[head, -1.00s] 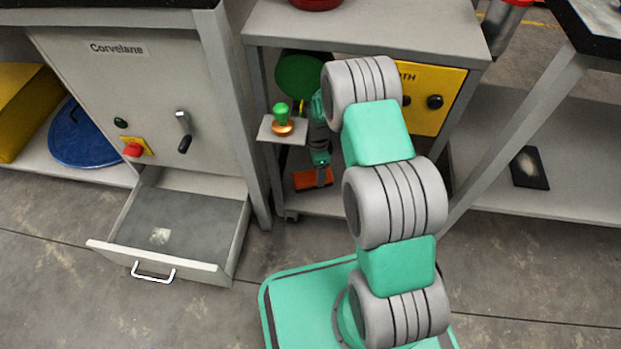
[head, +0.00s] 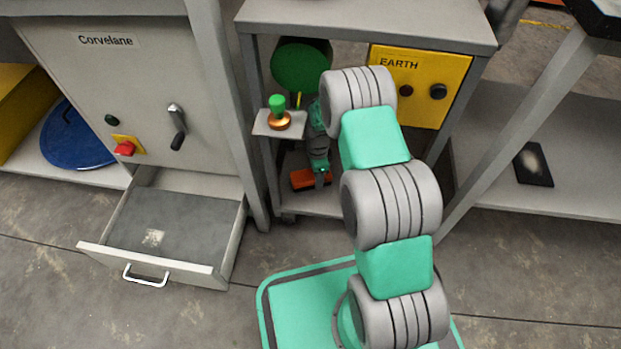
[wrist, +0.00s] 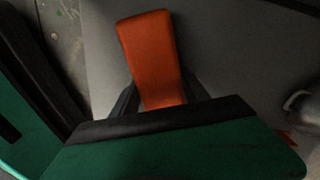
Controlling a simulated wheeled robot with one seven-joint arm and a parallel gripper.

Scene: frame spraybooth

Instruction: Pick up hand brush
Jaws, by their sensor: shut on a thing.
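The orange hand brush (head: 304,180) is low inside the grey cart, over or on its bottom shelf; I cannot tell if it touches the shelf. My gripper (head: 321,179) is down at it, partly hidden behind my arm in the head view. In the wrist view the brush's flat orange part (wrist: 150,48) runs up from between the dark fingers of my gripper (wrist: 160,95), which are shut on it. Its lower end is hidden behind the green and black gripper body. No bristles can be made out.
A small side plate with a green-topped copper lamp (head: 279,112) juts out just left of my forearm. A green round thing (head: 301,66) and the yellow EARTH panel (head: 420,88) are under the cart top (head: 370,22). An open drawer (head: 165,225) stands out at left.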

